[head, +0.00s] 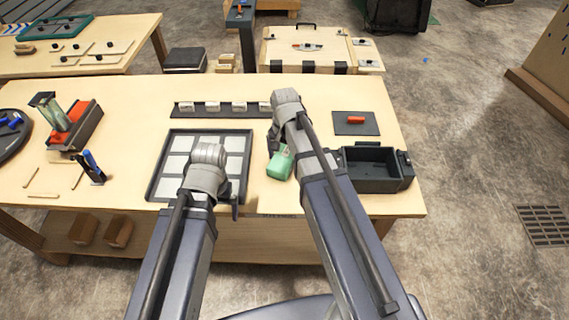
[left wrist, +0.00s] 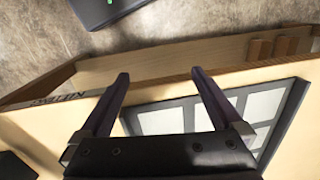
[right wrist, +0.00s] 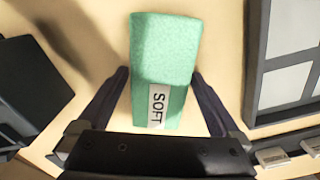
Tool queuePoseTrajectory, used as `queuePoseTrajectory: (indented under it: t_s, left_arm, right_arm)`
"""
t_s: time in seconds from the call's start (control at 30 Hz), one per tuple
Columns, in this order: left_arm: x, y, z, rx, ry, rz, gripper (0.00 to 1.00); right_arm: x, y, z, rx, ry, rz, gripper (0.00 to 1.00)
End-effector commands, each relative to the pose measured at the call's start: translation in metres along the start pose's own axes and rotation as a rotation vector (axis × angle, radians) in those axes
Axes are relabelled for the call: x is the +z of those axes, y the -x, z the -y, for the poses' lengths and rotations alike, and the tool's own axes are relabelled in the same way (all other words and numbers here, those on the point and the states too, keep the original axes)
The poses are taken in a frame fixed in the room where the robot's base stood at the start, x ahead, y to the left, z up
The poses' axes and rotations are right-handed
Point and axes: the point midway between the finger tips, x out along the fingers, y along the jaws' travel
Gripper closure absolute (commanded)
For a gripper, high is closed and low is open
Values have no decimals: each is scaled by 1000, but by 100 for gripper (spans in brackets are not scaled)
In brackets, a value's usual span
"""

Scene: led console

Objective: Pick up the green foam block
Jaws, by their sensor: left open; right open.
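The green foam block (head: 280,163) lies on the table between the grid panel and the dark open bin, partly hidden by my right arm in the head view. In the right wrist view the block (right wrist: 165,55) is mint green with a white "SOFT" label and sits between my right gripper's fingers (right wrist: 160,75). The fingers are open, one on each side of it; I cannot tell how far they are above it. My left gripper (left wrist: 160,75) is open and empty over the front edge of the grid panel (left wrist: 160,121).
A dark open bin (head: 370,178) stands right of the block. A rail with several white pieces (head: 222,107) and a dark pad with a red-orange piece (head: 356,120) lie behind. A red-and-black holder (head: 80,125) stands at the left. Bare tabletop (head: 270,195) lies before the block.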

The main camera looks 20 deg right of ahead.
Motion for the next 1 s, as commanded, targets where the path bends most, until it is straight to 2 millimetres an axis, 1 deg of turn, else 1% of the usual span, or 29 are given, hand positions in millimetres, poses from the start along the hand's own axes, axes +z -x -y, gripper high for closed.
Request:
queuePoseTrajectory:
  t_s: [0.17, 0.77, 0.8, 1.0]
  left_arm:
    - [0, 1, 0, 0, 0, 0, 0]
    - [0, 1, 0, 0, 0, 0, 0]
    - [0, 1, 0, 0, 0, 0, 0]
    - [0, 2, 0, 0, 0, 0, 0]
  right_arm:
    - [0, 1, 0, 0, 0, 0, 1]
    - [0, 1, 0, 0, 0, 0, 69]
    - [0, 1, 0, 0, 0, 0, 70]
    - [0, 2, 0, 0, 0, 0, 70]
